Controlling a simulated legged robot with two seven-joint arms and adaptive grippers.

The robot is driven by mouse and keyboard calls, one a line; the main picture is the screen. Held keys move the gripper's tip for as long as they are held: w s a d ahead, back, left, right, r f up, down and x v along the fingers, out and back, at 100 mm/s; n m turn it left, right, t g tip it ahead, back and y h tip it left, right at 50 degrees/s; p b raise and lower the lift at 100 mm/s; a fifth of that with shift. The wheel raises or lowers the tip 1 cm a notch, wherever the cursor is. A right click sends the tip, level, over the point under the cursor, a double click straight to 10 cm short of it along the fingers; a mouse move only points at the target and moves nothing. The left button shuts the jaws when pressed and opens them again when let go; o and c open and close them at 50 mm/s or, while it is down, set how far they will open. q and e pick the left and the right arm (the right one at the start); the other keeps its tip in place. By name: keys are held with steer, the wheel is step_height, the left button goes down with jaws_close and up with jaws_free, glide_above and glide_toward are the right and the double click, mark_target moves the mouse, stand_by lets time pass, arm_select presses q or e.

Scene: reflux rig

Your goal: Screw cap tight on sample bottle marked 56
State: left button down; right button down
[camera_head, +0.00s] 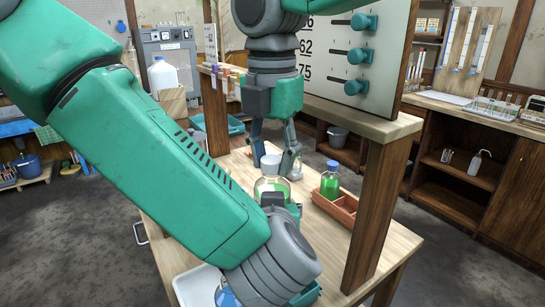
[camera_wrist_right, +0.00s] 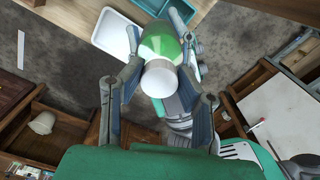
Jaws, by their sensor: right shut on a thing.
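The sample bottle (camera_head: 268,187) is clear with green liquid and has a white cap (camera_head: 271,162) at its top. In the right wrist view the cap (camera_wrist_right: 160,78) shows between my right fingers, with the green bottle (camera_wrist_right: 160,43) beyond it. My right gripper (camera_head: 275,165) reaches down from above and is shut on the cap. My left gripper (camera_head: 283,201) comes from below and holds the bottle's body; its fingers are partly hidden. No number is readable on the bottle.
A blue-capped green bottle (camera_head: 330,180) stands in a brown wooden tray (camera_head: 341,207) to the right. A wooden post (camera_head: 375,210) and shelf (camera_head: 345,118) stand close by. A white tray (camera_head: 197,287) lies on the bench at the front, partly behind my left arm.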

steer(key=m, duration=2.3)
steer(key=shift+m, duration=0.3)
steer(key=c, duration=1.2)
jaws_free()
steer(key=shift+o, duration=0.2)
